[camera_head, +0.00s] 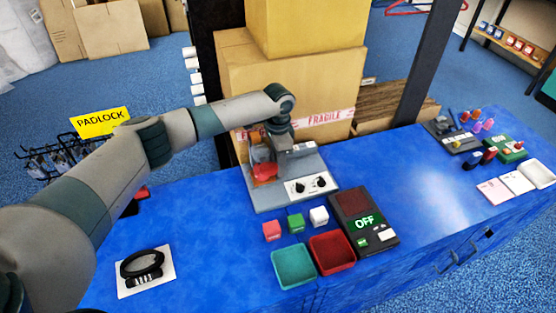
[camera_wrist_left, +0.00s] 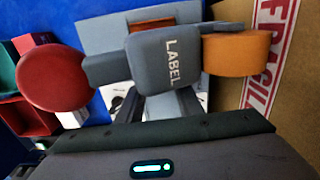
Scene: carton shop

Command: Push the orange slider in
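A grey housing marked LABEL (camera_wrist_left: 168,60) fills the middle of the left wrist view. The orange slider (camera_wrist_left: 238,53) sticks out of its right end, toward the carton. A round red knob (camera_wrist_left: 52,78) is on its left end. My left gripper (camera_wrist_left: 157,104) is at this housing; its fingertips are hidden behind it, so I cannot tell whether they grip it. In the head view my left gripper (camera_head: 277,140) is low over the back of a grey panel (camera_head: 265,197), beside a red part (camera_head: 264,172). My right gripper is out of view.
A carton with FRAGILE tape (camera_head: 290,88) stands close behind the panel. In front are small cubes (camera_head: 295,222), a teal tray (camera_head: 293,267), a red tray (camera_head: 332,253) and a black box reading OFF (camera_head: 363,220).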

